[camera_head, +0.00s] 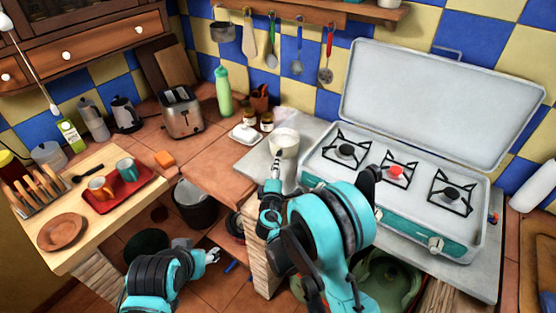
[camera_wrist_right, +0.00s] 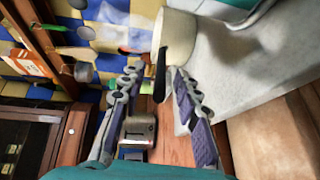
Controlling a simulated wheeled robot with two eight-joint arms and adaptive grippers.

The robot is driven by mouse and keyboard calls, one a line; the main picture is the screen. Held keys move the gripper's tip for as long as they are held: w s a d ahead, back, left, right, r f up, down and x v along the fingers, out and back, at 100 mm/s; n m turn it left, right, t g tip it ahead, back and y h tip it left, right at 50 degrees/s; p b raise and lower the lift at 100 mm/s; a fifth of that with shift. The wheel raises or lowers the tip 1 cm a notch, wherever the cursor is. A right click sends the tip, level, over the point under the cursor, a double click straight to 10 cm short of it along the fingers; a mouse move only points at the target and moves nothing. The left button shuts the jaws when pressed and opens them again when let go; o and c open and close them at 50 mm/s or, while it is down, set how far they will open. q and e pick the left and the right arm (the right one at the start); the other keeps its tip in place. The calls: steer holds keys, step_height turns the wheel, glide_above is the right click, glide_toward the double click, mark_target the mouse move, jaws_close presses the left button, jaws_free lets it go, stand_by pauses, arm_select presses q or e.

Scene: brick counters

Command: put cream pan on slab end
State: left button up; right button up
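The cream pan (camera_head: 284,143) is at the left end of the grey slab (camera_head: 250,167), left of the stove; I cannot tell whether its base touches the slab. It also shows at the top of the right wrist view (camera_wrist_right: 175,35), with its dark handle (camera_wrist_right: 160,78) pointing toward my gripper. My right gripper (camera_head: 275,172) is just in front of the pan. In the wrist view its fingers (camera_wrist_right: 153,80) are spread, with the handle between them, nearer the right finger. My left gripper (camera_head: 213,256) is low, over the floor area, away from the pan; its finger opening is too small to judge.
A stove (camera_head: 400,190) with its lid raised fills much of the slab. A butter dish (camera_head: 245,134) and jars stand behind the pan on the tiled counter. A toaster (camera_head: 181,112) is further left. A red tray (camera_head: 120,190) with cups lies on the wooden counter.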

steer(key=s, duration=0.7)
steer(key=s+d+r+m+g+h, duration=0.1)
steer(key=s+d+r+m+g, duration=0.25)
steer(key=d, duration=0.35)
steer(key=s+d+r+m+g+h, duration=0.1)
steer(key=s+d+r+m+g, duration=0.15)
steer(key=s+d+m, duration=0.35)
steer(key=s+d+m+g+y, duration=0.3)
steer(key=s+m, duration=0.4)
steer(key=s, duration=1)
steer(key=shift+y, duration=0.5)
steer(key=shift+d+r, duration=0.1)
